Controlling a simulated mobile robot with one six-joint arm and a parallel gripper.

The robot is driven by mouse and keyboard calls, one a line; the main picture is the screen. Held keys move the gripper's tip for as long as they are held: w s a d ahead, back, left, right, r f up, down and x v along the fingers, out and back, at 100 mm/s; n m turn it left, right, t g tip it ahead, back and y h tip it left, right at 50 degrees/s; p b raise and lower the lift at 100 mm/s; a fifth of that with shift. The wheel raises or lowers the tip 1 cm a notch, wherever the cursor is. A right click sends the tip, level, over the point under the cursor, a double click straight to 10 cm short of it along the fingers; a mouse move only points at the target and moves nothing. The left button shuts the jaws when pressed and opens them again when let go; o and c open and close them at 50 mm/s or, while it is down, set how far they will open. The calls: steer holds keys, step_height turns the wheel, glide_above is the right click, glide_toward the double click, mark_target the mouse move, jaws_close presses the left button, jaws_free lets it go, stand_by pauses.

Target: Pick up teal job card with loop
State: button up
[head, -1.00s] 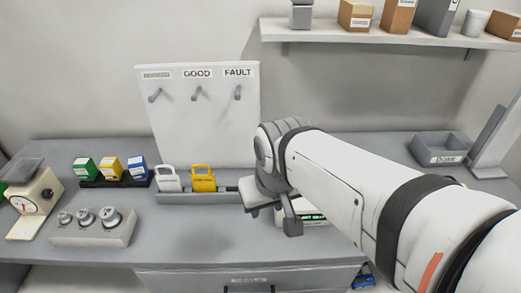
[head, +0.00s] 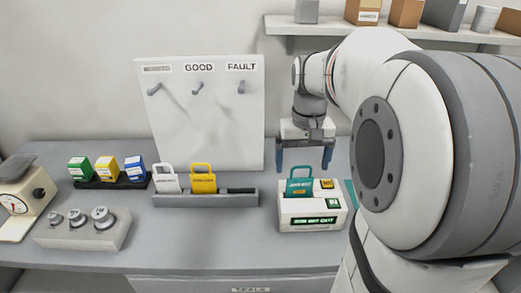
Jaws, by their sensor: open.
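The teal job card with its loop (head: 299,188) stands upright in the top of a small white device (head: 312,213) with a green display, right of the table's middle. My gripper (head: 306,166) points down just above and behind the card in the picture. Its two blue-grey fingers are spread wide, with nothing between them. The fingertips look close to the height of the card's loop, but I cannot tell the exact depth gap.
A grey rack (head: 220,199) holds a white card (head: 166,180) and a yellow card (head: 203,180). A pegboard (head: 205,115) labelled GOOD and FAULT stands behind. Weights (head: 101,217), small coloured boxes (head: 107,167) and a scale (head: 22,195) are at left. A shelf (head: 285,30) is above.

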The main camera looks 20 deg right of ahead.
mark_target(301, 182)
steer(key=f, duration=0.8)
steer(key=shift+w+d, duration=0.3)
steer(key=shift+w, duration=0.1)
steer(key=shift+r, duration=0.1)
steer(key=c, duration=1.1)
